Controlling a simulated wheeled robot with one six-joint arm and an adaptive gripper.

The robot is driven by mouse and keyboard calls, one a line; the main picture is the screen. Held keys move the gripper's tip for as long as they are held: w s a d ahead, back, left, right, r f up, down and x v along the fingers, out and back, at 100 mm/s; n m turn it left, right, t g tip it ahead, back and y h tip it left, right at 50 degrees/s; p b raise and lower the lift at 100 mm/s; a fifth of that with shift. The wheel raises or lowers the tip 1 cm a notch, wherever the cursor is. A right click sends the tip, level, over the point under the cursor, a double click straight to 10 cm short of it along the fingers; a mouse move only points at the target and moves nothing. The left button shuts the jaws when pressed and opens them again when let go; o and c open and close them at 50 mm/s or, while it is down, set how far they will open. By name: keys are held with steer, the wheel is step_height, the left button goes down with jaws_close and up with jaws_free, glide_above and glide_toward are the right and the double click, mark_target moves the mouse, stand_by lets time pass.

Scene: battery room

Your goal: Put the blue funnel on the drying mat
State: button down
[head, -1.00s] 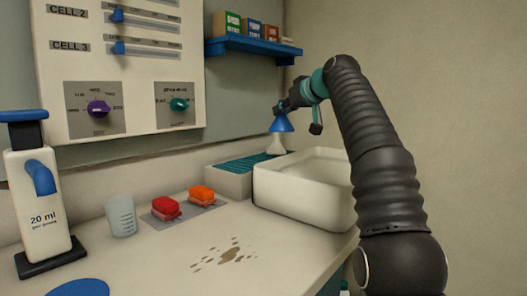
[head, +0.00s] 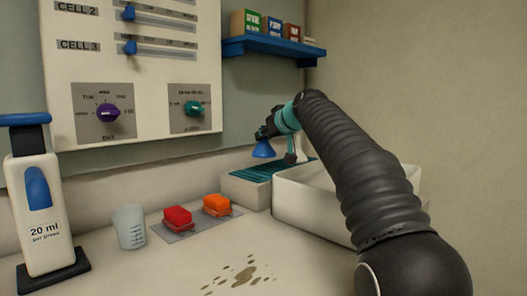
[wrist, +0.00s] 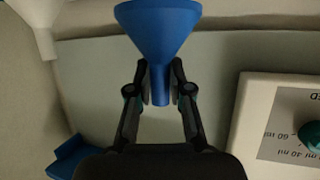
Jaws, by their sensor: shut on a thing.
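My gripper (wrist: 160,85) is shut on the spout of the blue funnel (wrist: 158,30), seen in the wrist view. In the head view the blue funnel (head: 263,149) hangs wide end down from my gripper (head: 268,133), in the air above the left part of the teal ribbed drying mat (head: 268,173). The mat lies on top of a pale block beside the sink. A gap appears between the funnel and the mat, though its depth is hard to judge.
A white funnel (head: 303,149) stands at the mat's right end, partly hidden by my arm. The white sink (head: 300,200) is right of the mat. A blue shelf (head: 270,46) with small boxes hangs above. Red (head: 177,217) and orange (head: 216,205) items lie to the left.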

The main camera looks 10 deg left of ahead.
mark_target(266, 149)
steer(key=shift+a+f, duration=0.15)
steer(key=shift+a, duration=0.15)
steer(key=shift+f, duration=0.35)
steer(key=shift+f+b, duration=0.65)
steer(key=shift+f, duration=1)
steer(key=shift+f, duration=0.2)
steer(key=c, duration=1.1)
jaws_free()
steer(key=shift+r, duration=0.1)
